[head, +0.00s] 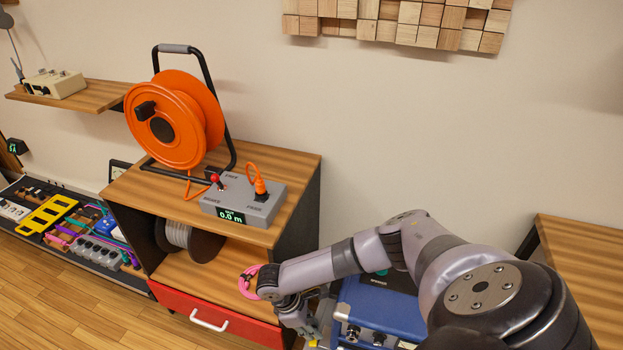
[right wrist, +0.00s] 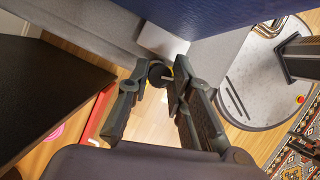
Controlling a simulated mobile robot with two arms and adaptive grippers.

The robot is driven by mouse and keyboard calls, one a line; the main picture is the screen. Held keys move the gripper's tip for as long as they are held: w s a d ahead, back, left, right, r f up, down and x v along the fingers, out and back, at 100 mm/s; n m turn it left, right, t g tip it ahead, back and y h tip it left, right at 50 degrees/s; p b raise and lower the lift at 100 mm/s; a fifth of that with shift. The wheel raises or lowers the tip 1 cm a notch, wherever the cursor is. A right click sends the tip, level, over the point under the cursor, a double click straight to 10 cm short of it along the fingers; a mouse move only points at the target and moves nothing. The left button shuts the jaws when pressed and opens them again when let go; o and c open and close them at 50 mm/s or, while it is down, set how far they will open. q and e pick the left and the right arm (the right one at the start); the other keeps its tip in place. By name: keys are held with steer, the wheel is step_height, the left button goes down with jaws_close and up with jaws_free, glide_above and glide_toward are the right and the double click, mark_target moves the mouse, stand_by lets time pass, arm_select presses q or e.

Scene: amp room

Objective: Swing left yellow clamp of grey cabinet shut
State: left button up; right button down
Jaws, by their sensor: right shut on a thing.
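In the head view the fingertips are low and mostly cut off. My left gripper is not in view.
Left of my right arm stands a wooden shelf unit (head: 297,164) with an orange cable reel (head: 205,103), a grey control box (head: 270,208) and a red drawer (head: 215,315). A pink ring (head: 243,284) lies near my forearm. Another wooden surface (head: 590,255) is at right.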

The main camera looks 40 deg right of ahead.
steer(key=n+p, duration=0.1)
steer(key=n, duration=0.1)
steer(key=n+t+p, duration=0.1)
steer(key=shift+s+a+r+n+h+p, duration=0.15)
steer(key=shift+r+n+h+p, duration=0.05)
steer(key=shift+n+h+p, duration=0.2)
steer(key=n+t+p, duration=0.1)
steer(key=n+p, duration=0.1)
steer(key=n, duration=0.1)
steer(key=shift+n+t+h, duration=0.3)
steer(key=n+p, duration=0.1)
steer(key=n, duration=0.1)
steer(key=n+t+p, duration=0.1)
steer(key=n+p, duration=0.1)
steer(key=shift+s+t, duration=0.15)
steer(key=shift+t, duration=0.15)
steer(key=shift+f+n+t+p, duration=0.15)
steer(key=shift+n+t+p, duration=0.55)
steer(key=shift+n, duration=1.1)
steer(key=c, duration=1.4)
jaws_free()
steer(key=shift+c, duration=0.2)
